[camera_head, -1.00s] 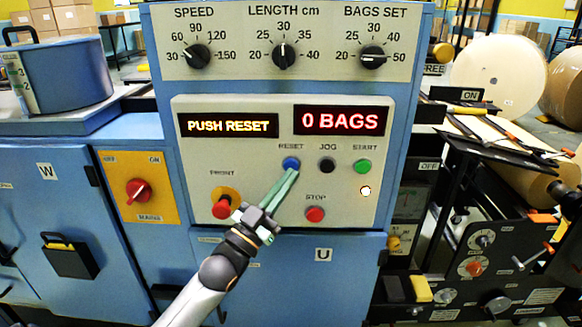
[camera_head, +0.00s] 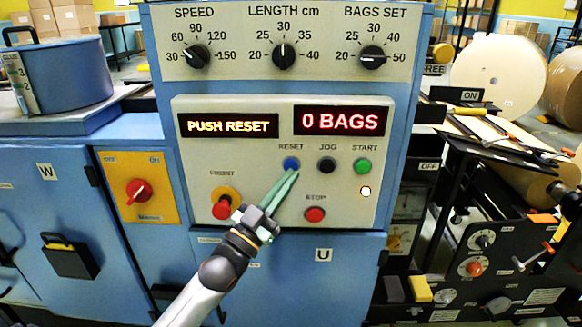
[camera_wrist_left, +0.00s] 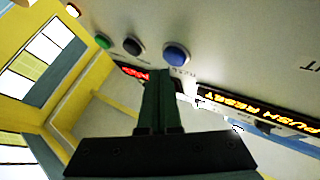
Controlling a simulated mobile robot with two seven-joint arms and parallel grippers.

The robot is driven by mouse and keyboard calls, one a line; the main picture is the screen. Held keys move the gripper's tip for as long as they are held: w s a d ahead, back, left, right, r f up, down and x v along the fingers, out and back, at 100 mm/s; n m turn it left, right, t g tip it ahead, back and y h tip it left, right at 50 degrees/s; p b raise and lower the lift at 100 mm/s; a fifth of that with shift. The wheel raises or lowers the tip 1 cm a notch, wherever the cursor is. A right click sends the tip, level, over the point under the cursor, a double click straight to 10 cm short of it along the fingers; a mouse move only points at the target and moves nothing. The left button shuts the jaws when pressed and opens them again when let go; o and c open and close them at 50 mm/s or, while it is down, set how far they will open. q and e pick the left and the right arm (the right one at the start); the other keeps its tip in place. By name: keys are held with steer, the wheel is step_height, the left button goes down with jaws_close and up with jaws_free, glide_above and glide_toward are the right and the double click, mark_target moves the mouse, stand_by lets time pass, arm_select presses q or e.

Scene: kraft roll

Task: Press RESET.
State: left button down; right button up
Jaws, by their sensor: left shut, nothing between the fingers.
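The blue RESET button (camera_head: 291,163) is on the grey control panel (camera_head: 240,205), left of the black JOG button (camera_head: 327,165) and green START button (camera_head: 362,167). My left gripper (camera_head: 293,173) is shut and empty, its green fingertips just below the RESET button in the head view. In the left wrist view the blue button (camera_wrist_left: 176,54) is just beyond the fingertips (camera_wrist_left: 158,78). I cannot tell whether they touch it. The left display (camera_head: 228,125) reads PUSH RESET and the right display (camera_head: 340,121) reads 0 BAGS. My right gripper is not clearly in view.
The red STOP button (camera_head: 315,214) is below and right of RESET. A red mushroom button (camera_head: 222,209) on a yellow base is left of my left gripper. Three knobs, including the LENGTH knob (camera_head: 284,56), are above. A red mains switch (camera_head: 138,190) is further left.

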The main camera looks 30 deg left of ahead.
arm_select(q)
steer(key=shift+w, duration=0.1)
stand_by(0.7)
steer(key=shift+w+a, duration=0.2)
steer(key=shift+w, duration=0.1)
steer(key=shift+w+a, duration=0.25)
steer(key=shift+w, duration=0.1)
stand_by(1.0)
steer(key=shift+s, duration=0.1)
steer(key=shift+s+d+p, duration=0.4)
steer(key=shift+s+d, duration=0.05)
steer(key=shift+s, duration=0.2)
steer(key=s+d, duration=0.1)
steer(key=s+p, duration=0.1)
steer(key=s+d, duration=0.1)
steer(key=s, duration=0.1)
steer(key=shift+s+d+p, duration=0.1)
steer(key=shift+d+p, duration=0.2)
steer(key=shift+p, duration=0.1)
